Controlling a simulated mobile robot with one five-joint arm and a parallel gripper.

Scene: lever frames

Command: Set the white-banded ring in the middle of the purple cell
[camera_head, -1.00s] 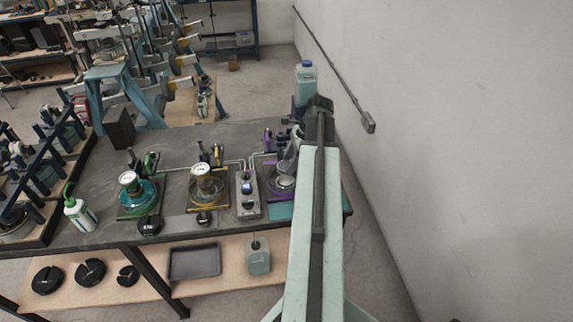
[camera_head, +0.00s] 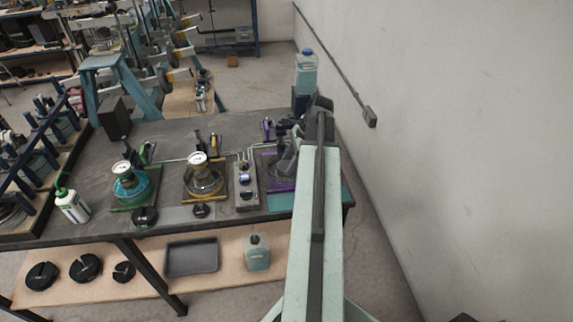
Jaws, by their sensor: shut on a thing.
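The purple cell (camera_head: 280,186) is the rightmost of three cells on the dark bench, with a purple edge showing at its front. My gripper (camera_head: 284,160) is over this cell, at the far end of my pale arm, and hides much of its middle and right side. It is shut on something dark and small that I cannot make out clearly. I see no white band on it, and the white-banded ring cannot be told apart anywhere in view.
The green cell (camera_head: 128,190) and the yellow cell (camera_head: 204,190) stand to the left, each with a round dial. A grey control box (camera_head: 245,190) sits just left of the purple cell. A tall blue-capped bottle (camera_head: 306,72) stands behind, near the wall (camera_head: 470,150).

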